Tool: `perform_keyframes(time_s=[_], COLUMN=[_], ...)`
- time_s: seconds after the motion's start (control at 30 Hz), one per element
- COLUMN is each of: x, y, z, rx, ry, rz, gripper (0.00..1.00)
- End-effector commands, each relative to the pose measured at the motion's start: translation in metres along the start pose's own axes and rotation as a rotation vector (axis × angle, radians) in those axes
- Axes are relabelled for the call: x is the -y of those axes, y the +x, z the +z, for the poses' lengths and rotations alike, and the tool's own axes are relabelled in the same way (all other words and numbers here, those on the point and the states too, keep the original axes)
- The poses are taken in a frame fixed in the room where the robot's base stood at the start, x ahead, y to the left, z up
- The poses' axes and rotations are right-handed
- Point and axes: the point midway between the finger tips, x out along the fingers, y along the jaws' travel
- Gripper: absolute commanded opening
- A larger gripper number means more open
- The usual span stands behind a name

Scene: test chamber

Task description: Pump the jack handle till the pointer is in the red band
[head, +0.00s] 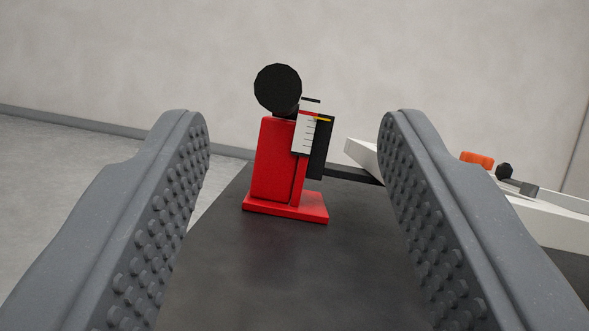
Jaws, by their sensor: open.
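The red jack (275,165) stands upright on a dark tabletop, between my fingers in the picture and beyond their tips. A white scale plate (302,137) with dark ticks is on its front, with a thin red strip near the top. A yellow pointer (322,119) lies at about the strip's lower edge; whether it is within the red is too small to tell. A large black round knob (278,88) is above the body, perhaps the handle's end; the rest of the handle is not clear. My gripper (295,125) is wide open and empty, apart from the jack.
The dark tabletop (290,265) is clear in front of the jack. A dark bar (350,174) runs right from the jack behind my right finger. A white slab (545,220) at right bears an orange block (477,159) and a black knob (504,171). A pale wall stands behind.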

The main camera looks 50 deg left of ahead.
Motion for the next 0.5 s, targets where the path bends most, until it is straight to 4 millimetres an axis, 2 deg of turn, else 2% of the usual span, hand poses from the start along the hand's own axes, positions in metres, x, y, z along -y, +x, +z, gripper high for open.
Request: perform_keyframes(time_s=[0.23,0.5], x=[-0.0015,-0.0011], y=[-0.0106,-0.0116], z=[-0.0057,-0.0059], rx=[0.000,-0.001], ry=[0.000,0.000], rz=[0.000,-0.001], gripper=[0.48,0.48])
